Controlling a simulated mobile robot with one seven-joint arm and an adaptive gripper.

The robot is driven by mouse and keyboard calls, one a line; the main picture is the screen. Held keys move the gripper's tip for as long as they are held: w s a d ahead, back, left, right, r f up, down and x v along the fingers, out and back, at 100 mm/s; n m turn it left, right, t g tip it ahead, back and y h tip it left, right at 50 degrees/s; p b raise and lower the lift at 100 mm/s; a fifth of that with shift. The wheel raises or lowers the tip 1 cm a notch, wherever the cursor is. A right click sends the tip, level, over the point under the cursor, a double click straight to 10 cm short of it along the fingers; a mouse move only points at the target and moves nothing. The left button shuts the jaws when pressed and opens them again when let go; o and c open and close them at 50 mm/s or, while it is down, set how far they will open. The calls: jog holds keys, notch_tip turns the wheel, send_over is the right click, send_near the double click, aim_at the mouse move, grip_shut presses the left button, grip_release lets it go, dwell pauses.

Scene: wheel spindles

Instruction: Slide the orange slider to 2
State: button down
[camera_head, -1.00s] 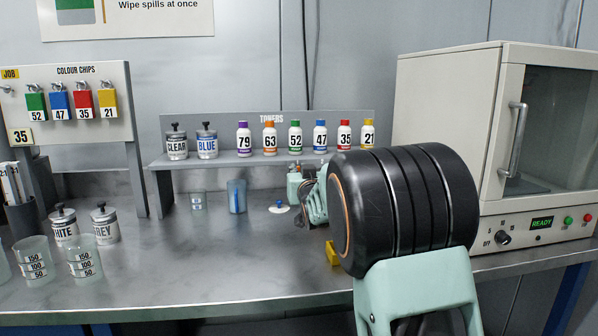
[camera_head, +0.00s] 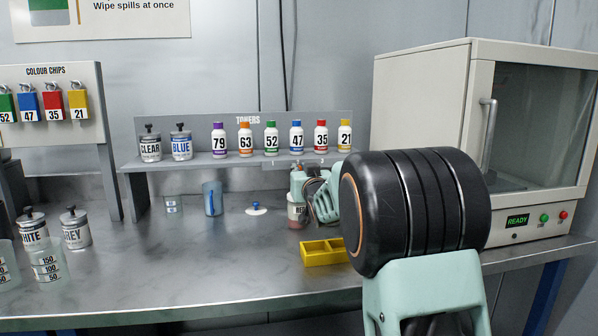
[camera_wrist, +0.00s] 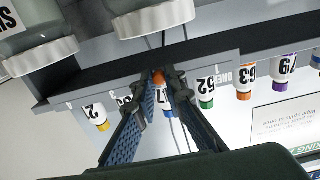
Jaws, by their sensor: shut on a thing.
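The orange slider (camera_wrist: 158,77) shows as a small orange piece between the fingertips in the wrist view. My gripper (camera_wrist: 157,90) is shut on it at the dark shelf edge, in line with the blue-capped 47 bottle. The wrist view is upside down. In the head view my gripper is small, just below the shelf front (camera_head: 250,163), and my arm partly covers the area beside it. The slider is not clear there.
A yellow tray (camera_head: 322,258) lies on the bench near my arm. A cream oven cabinet (camera_head: 430,110) stands at right.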

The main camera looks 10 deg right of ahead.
jog(key=c, duration=1.9)
grip_release()
jog(key=shift+c, duration=0.2)
jog(key=s, duration=1.2)
